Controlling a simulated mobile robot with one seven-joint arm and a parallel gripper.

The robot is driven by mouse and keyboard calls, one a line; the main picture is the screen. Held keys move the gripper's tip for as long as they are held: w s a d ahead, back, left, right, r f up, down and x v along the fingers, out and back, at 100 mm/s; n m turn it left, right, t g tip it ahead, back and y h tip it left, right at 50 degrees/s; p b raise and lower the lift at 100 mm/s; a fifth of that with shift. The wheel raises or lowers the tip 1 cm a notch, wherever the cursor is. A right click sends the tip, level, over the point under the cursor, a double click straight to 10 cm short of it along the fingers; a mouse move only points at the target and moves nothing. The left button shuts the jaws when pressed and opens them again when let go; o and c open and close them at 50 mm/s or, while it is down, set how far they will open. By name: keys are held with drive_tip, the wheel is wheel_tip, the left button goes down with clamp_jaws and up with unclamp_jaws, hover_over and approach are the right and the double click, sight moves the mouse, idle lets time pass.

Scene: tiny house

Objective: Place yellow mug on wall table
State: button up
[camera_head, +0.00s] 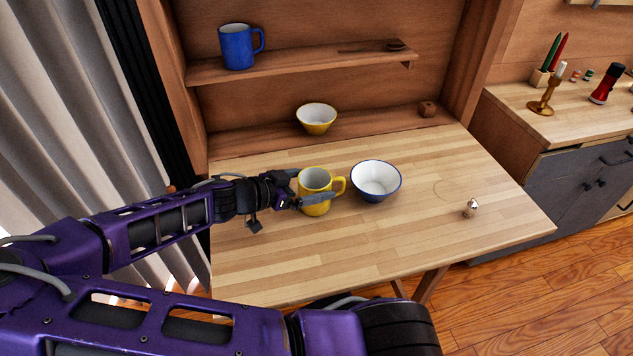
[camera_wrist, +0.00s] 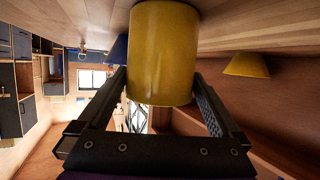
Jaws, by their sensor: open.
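The yellow mug (camera_head: 316,184) stands upright on the wooden wall table (camera_head: 410,245), its handle pointing right in the head view. My gripper (camera_head: 308,199) is at the mug from the left, with its fingers low around the mug's sides. In the wrist view the yellow mug (camera_wrist: 162,55) fills the space between the two fingers of my gripper (camera_wrist: 165,95), which are open. I cannot tell whether either finger touches the mug.
A blue-rimmed white bowl (camera_head: 376,181) stands close to the right of the mug. A small salt-shaker-like item (camera_head: 471,208) is farther right. A yellow bowl (camera_head: 316,118) sits at the back, and a blue mug (camera_head: 238,47) on the shelf.

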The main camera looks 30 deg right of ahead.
drive_tip(key=p+v, duration=0.1)
drive_tip(key=v, duration=0.9)
drive_tip(key=shift+a+r, duration=0.15)
drive_tip(key=shift+a, duration=0.15)
